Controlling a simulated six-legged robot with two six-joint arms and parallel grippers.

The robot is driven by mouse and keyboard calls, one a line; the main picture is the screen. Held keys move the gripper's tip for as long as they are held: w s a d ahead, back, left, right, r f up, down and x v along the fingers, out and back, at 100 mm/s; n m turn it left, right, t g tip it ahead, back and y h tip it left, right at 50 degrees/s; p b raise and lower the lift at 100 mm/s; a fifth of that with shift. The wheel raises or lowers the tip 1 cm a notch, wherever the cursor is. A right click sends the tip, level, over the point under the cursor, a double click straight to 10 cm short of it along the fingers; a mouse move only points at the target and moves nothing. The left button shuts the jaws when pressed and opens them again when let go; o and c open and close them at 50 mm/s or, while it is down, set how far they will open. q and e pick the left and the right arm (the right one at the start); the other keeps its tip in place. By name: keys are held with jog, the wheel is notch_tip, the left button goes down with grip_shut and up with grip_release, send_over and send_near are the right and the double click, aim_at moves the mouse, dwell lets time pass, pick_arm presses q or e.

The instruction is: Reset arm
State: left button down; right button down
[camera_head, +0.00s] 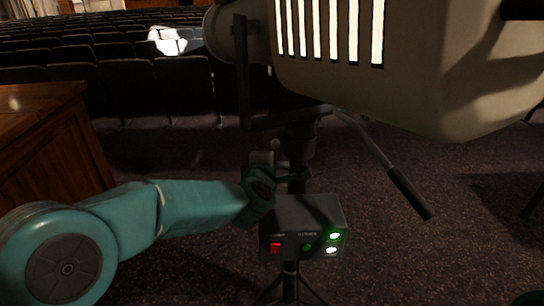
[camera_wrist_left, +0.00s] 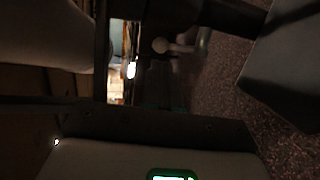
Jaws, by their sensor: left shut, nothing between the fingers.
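My left arm (camera_head: 165,208) comes in from the left in the head view and reaches the control box (camera_head: 305,215). My left gripper (camera_head: 268,165) is at the back left of the box's top, dark and partly hidden by my wrist. It is shut and holds nothing. A small round knob (camera_head: 275,144) shows just above it; I cannot tell whether they touch. The box's front has a red switch (camera_head: 275,248), a green button (camera_head: 307,247), a lit green lamp (camera_head: 334,235) and a lit white lamp (camera_head: 331,251). My right gripper is not in view.
A large beige projector (camera_head: 420,90) with bright slots hangs over the box. Its handle (camera_head: 410,193) slants down to the right. A wooden desk (camera_head: 50,150) stands left, with rows of seats (camera_head: 130,85) behind. Carpet (camera_head: 420,260) is open at lower right.

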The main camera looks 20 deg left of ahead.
pick_arm(q)
jog(key=a+v, duration=0.1)
jog(key=v, duration=0.6)
jog(key=s+a+f+m+g+p, duration=0.2)
jog(key=s+f+g+p, duration=0.15)
jog(key=f, duration=0.85)
jog(key=s+a+f+m+g+p, duration=0.2)
jog(key=f+g+p, duration=0.2)
jog(key=f, duration=0.7)
jog(key=s+d+f+m+g+h, duration=0.2)
jog(key=s+d+f+m, duration=0.1)
jog(key=s, duration=0.4)
jog(key=s+d+f+m+g+h+p, duration=0.1)
jog(key=s+d+f+m+g, duration=0.2)
jog(key=s+m, duration=0.3)
jog(key=s+d+f+m+g+h+p, duration=0.1)
jog(key=s+d+f+m+g+h, duration=0.1)
jog(key=s, duration=0.8)
notch_tip(320, 180, down, 4)
jog(key=d+m, duration=0.1)
jog(key=m, duration=0.1)
jog(key=shift+d+r+m+g+h, duration=0.2)
jog(key=shift+m+g+h, duration=0.1)
jog(key=shift+m+g, duration=0.1)
